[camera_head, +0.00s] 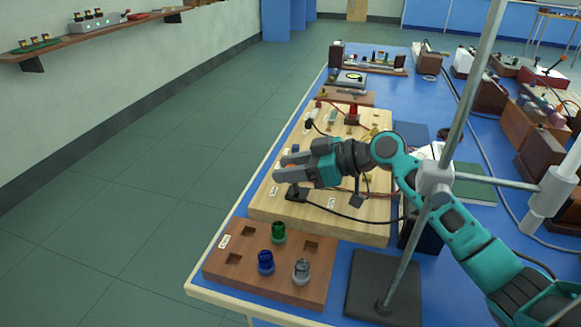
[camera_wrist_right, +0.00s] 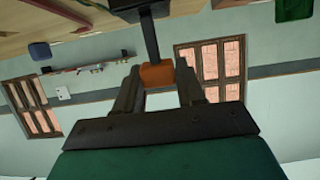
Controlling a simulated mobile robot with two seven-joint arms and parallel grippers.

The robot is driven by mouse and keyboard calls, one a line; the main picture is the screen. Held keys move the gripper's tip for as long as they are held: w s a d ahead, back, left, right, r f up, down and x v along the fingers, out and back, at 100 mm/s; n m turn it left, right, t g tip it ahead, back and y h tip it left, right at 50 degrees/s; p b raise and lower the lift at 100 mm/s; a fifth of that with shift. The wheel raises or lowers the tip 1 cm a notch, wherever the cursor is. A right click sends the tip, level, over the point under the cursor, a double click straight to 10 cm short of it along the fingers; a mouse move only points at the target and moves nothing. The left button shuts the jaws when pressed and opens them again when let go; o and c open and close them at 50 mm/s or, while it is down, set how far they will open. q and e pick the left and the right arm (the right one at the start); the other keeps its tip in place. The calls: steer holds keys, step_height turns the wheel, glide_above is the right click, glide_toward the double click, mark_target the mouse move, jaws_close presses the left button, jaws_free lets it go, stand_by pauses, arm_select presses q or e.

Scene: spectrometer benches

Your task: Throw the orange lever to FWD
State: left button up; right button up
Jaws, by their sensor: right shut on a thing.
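The lever's orange handle (camera_wrist_right: 157,76) sits between the two fingers of my right gripper (camera_head: 281,167) in the right wrist view. Its dark shaft (camera_wrist_right: 150,38) runs to a dark base at the top of that view. In the head view the gripper is over the left side of a light wooden board (camera_head: 350,226) and mostly hides the lever. Only a trace of orange shows between the fingers. The right gripper is shut on the handle. Small white labels lie near it, too small to read, so I cannot tell which is FWD. My left gripper is not in view.
In front of the board, a brown block (camera_head: 225,267) holds green, blue and grey round pieces. A grey metal stand (camera_head: 384,286) rises at the right, close to my arm. Wires and a red part (camera_head: 353,113) are on the board's far side. Open floor lies left of the bench.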

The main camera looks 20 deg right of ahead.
steer(key=shift+c, duration=1.4)
steer(key=shift+w+a+r+h+p, duration=0.1)
steer(key=shift+a+r+h+p, duration=0.25)
steer(key=shift+p, duration=0.7)
steer(key=shift+w+f+g+p, duration=0.1)
steer(key=shift+f+g+p, duration=0.15)
steer(key=shift+p, duration=0.2)
steer(key=shift+h, duration=0.35)
steer(key=shift+f+g, duration=0.25)
steer(key=o, duration=1)
steer(key=shift+c, duration=0.2)
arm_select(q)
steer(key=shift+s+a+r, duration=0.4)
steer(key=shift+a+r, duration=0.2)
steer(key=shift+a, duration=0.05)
arm_select(e)
steer(key=v, duration=1.2)
steer(key=shift+s+d+r, duration=0.2)
steer(key=shift+s+r, duration=0.05)
